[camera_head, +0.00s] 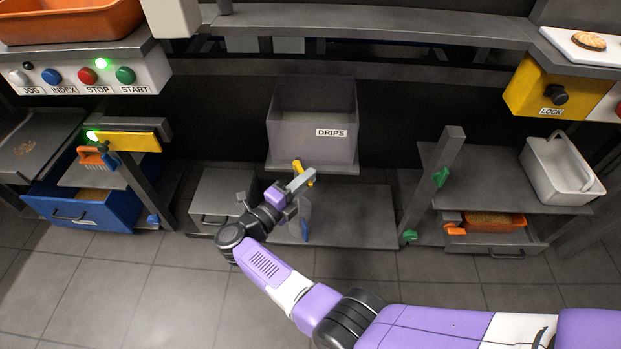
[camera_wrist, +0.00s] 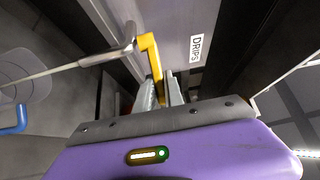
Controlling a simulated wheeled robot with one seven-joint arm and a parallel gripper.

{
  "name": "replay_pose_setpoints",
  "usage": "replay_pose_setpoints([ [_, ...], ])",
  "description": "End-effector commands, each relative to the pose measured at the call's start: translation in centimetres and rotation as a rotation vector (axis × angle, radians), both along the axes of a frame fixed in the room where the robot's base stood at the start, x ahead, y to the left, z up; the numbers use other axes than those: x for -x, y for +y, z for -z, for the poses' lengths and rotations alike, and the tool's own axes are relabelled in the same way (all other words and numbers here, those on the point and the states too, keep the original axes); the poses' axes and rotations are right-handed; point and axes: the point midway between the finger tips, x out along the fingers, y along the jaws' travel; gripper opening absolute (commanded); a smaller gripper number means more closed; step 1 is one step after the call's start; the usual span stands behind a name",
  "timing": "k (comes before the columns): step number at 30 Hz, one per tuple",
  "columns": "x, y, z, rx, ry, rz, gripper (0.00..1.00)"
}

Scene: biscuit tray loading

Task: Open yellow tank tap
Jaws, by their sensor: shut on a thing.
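The yellow tap lever (camera_head: 309,174) shows just below the front of the grey DRIPS bin (camera_head: 288,142). In the wrist view the bent yellow lever (camera_wrist: 151,52) runs down between my fingers, beside the wall marked DRIPS (camera_wrist: 205,30). My gripper (camera_head: 302,181) is shut on the lever; in the wrist view my gripper (camera_wrist: 160,93) has one finger on each side of its lower end. The fingers hide the end of the lever.
A clear vessel with a blue handle (camera_head: 305,231) stands below my gripper, over the low grey shelf (camera_head: 355,222). A slanted grey post (camera_head: 432,180) with green knobs is to the right. A grey drawer unit (camera_head: 215,195) is to the left. Tiled floor in front is free.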

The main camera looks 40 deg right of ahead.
Motion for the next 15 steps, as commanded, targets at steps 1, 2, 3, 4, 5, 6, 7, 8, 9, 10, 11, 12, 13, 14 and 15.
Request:
replay_pose_setpoints([
  [1,0.07,0.20,0.66,-0.004,0.003,0.019,0.00],
  [2,0.08,0.24,0.64,-0.004,0.003,0.028,0.00],
  [3,0.11,0.30,0.60,-0.004,0.003,0.040,0.00],
  [4,0.12,0.32,0.55,-0.003,0.002,0.048,0.00],
  [5,0.13,0.34,0.50,-0.002,0.003,0.055,0.00],
  [6,0.12,0.36,0.45,-0.002,0.003,0.062,0.00],
  [7,0.13,0.35,0.43,-0.002,0.003,0.067,0.00],
  [8,0.15,0.35,0.40,-0.002,0.004,0.071,0.00],
  [9,0.17,0.35,0.38,-0.002,0.004,0.076,0.00],
  [10,0.19,0.34,0.36,-0.002,0.004,0.078,0.00],
  [11,0.20,0.33,0.34,-0.002,0.004,0.080,0.00],
  [12,0.21,0.33,0.31,-0.002,0.005,0.082,0.00],
  [13,0.20,0.32,0.29,-0.002,0.005,0.083,0.00],
  [14,0.20,0.32,0.28,-0.002,0.004,0.083,0.00],
  [15,0.20,0.31,0.27,-0.002,0.004,0.083,0.00],
])
